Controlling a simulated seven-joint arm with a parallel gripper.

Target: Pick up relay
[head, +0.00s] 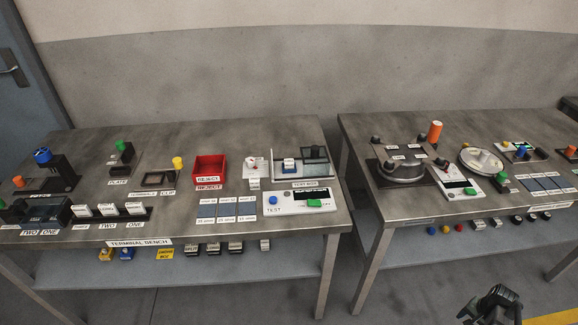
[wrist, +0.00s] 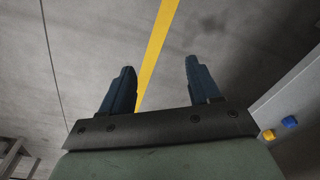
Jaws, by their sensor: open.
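No label that I can read names a relay, and I cannot tell which small part is it. Several small black-and-white parts (head: 220,248) sit on the shelf below. My gripper (wrist: 159,68) is open and empty in the wrist view, its two dark blue fingers wide apart above the floor. A dark part of my arm shows at the lower right of the head view, away from both benches.
The left bench (head: 75,142) holds a red reject bin (head: 210,163), a white test panel (head: 299,201) and labelled fixtures. The right bench (head: 362,127) holds a round grey fixture (head: 402,168) and a dish (head: 481,160). A gap separates the benches. Open floor lies in front.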

